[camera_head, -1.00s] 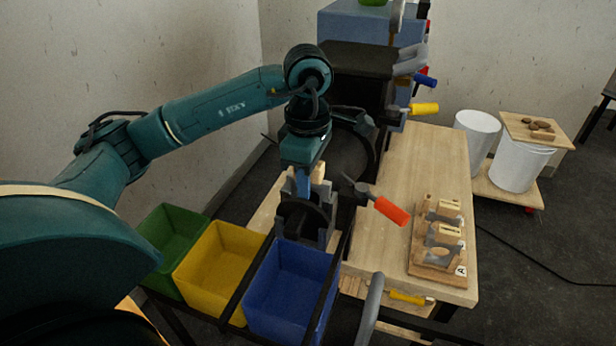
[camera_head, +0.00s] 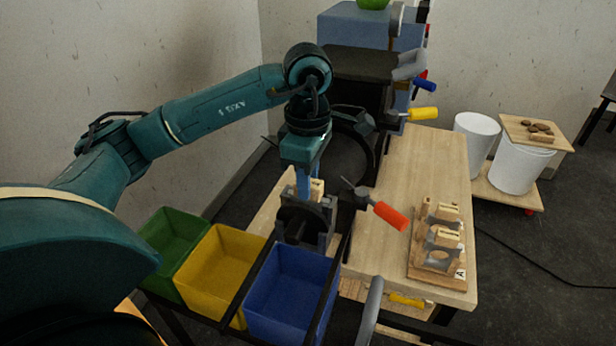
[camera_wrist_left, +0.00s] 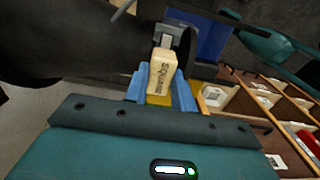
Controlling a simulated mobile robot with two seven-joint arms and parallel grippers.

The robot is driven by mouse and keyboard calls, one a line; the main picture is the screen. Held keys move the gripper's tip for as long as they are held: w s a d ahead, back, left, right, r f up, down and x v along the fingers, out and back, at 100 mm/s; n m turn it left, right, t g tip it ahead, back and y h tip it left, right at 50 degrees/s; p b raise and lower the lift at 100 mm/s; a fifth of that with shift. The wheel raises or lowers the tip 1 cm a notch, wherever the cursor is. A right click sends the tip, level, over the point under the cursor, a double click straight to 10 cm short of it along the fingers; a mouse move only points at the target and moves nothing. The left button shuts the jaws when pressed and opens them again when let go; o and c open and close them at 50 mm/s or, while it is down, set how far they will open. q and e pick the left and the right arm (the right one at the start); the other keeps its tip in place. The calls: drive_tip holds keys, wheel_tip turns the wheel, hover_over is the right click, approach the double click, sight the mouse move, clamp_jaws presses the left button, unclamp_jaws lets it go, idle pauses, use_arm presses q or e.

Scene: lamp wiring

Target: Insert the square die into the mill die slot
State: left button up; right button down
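The square die is a pale wooden block marked SQUARE (camera_wrist_left: 162,77) with a grey metal end. In the head view the block (camera_head: 317,188) stands at the top of the dark grey mill (camera_head: 305,222), beside my left gripper (camera_head: 304,188). In the left wrist view the block lies between the blue fingers of my left gripper (camera_wrist_left: 160,80), which look parted around it. Its far end meets the grey slot part (camera_wrist_left: 180,40). How deep the die sits is hidden. My right gripper is not in view.
Green (camera_head: 172,240), yellow (camera_head: 222,262) and blue (camera_head: 290,290) bins stand in front of the mill. A red-handled lever (camera_head: 390,215) sticks out to the right. A wooden bench (camera_head: 400,180) carries a rack of dies (camera_head: 438,240). White buckets (camera_head: 477,135) stand behind.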

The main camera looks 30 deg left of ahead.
use_arm(q)
drive_tip(key=shift+f, duration=0.1)
clamp_jaws()
drive_tip(key=o, duration=0.9)
unclamp_jaws()
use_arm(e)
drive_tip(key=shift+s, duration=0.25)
use_arm(q)
wheel_tip(320, 180, up, 13)
drive_tip(key=p, duration=0.2)
drive_tip(key=shift+p, duration=0.35)
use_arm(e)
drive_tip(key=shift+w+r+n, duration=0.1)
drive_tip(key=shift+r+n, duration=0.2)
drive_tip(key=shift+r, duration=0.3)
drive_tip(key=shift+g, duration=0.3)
